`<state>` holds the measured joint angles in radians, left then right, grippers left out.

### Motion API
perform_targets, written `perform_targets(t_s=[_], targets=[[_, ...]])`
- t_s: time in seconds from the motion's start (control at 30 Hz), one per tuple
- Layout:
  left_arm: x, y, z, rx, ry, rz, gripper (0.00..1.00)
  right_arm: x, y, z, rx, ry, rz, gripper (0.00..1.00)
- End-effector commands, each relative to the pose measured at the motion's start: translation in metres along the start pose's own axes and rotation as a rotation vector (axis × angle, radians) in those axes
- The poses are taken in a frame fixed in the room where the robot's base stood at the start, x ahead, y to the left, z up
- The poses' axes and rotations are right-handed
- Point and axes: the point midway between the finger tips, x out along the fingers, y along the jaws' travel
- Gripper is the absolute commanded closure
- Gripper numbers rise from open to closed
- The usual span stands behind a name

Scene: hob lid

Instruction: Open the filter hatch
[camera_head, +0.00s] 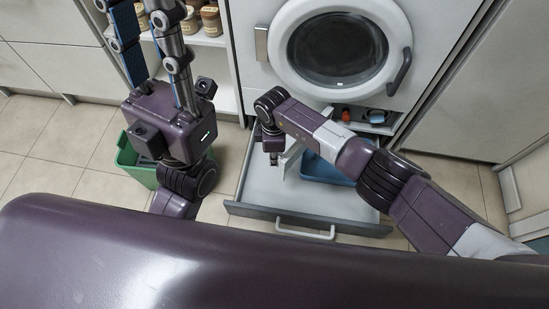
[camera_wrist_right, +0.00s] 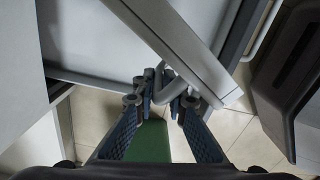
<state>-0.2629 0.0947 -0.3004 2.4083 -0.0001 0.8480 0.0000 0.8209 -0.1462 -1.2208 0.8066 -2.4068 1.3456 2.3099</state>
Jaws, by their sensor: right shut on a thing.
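The filter hatch (camera_head: 291,161) is a pale panel standing out from the front of the white washing machine (camera_head: 250,80), swung away from its opening. The filter recess (camera_head: 362,118) is exposed, with a red part and a blue part inside. My right gripper (camera_head: 271,154) is at the hatch's outer end, partly hidden by its own wrist. In the right wrist view, the hatch (camera_wrist_right: 178,45) crosses diagonally, and the gripper (camera_wrist_right: 164,98) is shut on its bent handle. My left gripper (camera_head: 143,30) is raised at the upper left, fingers apart and empty, tips near or past the frame edge.
An open drawer (camera_head: 310,216) with a front handle lies below the machine and holds a blue tray (camera_head: 328,171). A green bin (camera_head: 132,160) stands on the tiled floor at left. Jars (camera_head: 211,20) stand on a shelf left of the machine.

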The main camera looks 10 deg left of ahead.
Motion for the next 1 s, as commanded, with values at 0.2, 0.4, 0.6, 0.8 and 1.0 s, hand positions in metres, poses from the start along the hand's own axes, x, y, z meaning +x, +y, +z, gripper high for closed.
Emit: perform_targets(t_s=[0.2,0.4,0.6,0.8,1.0], targets=[[0.0009,-0.0006,-0.0007,0.000,0.003,-0.004,0.73,-0.0024,0.0090,0.0094,0.005,-0.012,0.015,1.00],[0.0013,-0.0011,-0.0011,0.001,0.005,-0.008,0.73,-0.0024,0.0090,0.0094,0.005,-0.012,0.015,0.87],[0.0014,-0.0011,-0.0013,0.001,0.007,-0.007,0.73,-0.0020,0.0080,0.0087,0.004,-0.012,0.014,0.74],[0.0013,-0.0010,-0.0014,0.001,0.007,-0.007,0.73,-0.0017,0.0068,0.0072,0.002,-0.011,0.012,0.74],[0.0010,-0.0004,-0.0010,0.002,0.007,0.002,0.73,-0.0043,0.0063,0.0060,0.001,-0.009,0.011,0.74]])
